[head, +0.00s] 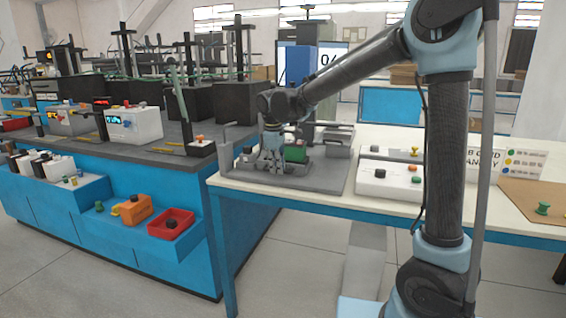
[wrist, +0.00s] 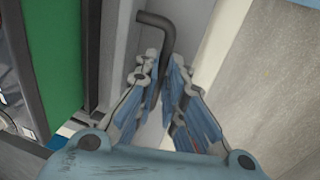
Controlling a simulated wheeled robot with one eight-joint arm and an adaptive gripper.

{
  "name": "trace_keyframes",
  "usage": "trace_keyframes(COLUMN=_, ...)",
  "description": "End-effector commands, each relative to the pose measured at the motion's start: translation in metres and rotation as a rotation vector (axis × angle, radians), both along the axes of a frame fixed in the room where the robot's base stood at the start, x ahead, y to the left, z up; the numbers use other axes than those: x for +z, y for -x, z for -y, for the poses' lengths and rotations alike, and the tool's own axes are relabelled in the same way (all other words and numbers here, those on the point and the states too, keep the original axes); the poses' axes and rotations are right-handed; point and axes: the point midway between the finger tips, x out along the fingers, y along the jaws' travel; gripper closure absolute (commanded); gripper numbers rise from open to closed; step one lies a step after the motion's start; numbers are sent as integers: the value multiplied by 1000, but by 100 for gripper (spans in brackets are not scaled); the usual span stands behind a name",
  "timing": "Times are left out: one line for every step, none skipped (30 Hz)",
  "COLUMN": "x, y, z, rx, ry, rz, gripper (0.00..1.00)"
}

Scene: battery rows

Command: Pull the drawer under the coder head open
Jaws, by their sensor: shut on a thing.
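My gripper (head: 272,160) is at the grey machine plate (head: 325,172) on the near left end of the white table. In the wrist view my gripper (wrist: 163,72) has its two fingers closed around a dark bent rod handle (wrist: 156,19). The handle stands against a pale grey surface (wrist: 122,45), which looks like the drawer front. A green block (head: 295,153) sits just right of my gripper, and a large green face (wrist: 62,45) shows at left in the wrist view. The coder head and the drawer's outline are hard to make out behind my gripper, and I cannot tell how far open the drawer is.
A grey tray (head: 338,136) and a white button box (head: 390,177) stand to the right on the table. A blue bench (head: 150,185) with a red bin (head: 171,224) and an orange box (head: 132,209) is at left. The floor between bench and table is free.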

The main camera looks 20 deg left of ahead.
Motion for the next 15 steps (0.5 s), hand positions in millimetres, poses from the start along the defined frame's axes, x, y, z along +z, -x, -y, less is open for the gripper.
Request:
trace_keyframes(x=1, y=11, z=-2, rx=4, ry=-1, rz=0, gripper=100)
trace_keyframes(x=1, y=16, z=-2, rx=4, ry=-1, rz=0, gripper=100)
trace_keyframes(x=1, y=21, z=-3, rx=3, ry=-1, rz=0, gripper=100)
trace_keyframes(x=1, y=24, z=-3, rx=2, ry=-2, rz=0, gripper=100)
trace_keyframes(x=1, y=27, z=-3, rx=2, ry=-2, rz=0, gripper=100)
trace_keyframes(x=1, y=30, z=-3, rx=2, ry=-2, rz=0, gripper=100)
trace_keyframes(x=1, y=31, z=-3, rx=2, ry=-2, rz=0, gripper=100)
trace_keyframes(x=1, y=32, z=-3, rx=2, ry=-2, rz=0, gripper=100)
trace_keyframes(x=1, y=33, z=-3, rx=2, ry=-2, rz=0, gripper=100)
trace_keyframes(x=1, y=33, z=-4, rx=1, ry=-2, rz=0, gripper=100)
trace_keyframes(x=1, y=33, z=-4, rx=1, ry=-2, rz=0, gripper=100)
trace_keyframes(x=1, y=33, z=-4, rx=1, ry=-2, rz=0, gripper=100)
trace_keyframes(x=1, y=33, z=-3, rx=1, ry=-2, rz=0, gripper=100)
trace_keyframes(x=1, y=33, z=-3, rx=1, ry=-2, rz=1, gripper=100)
trace_keyframes(x=1, y=33, z=-3, rx=1, ry=-2, rz=1, gripper=100)
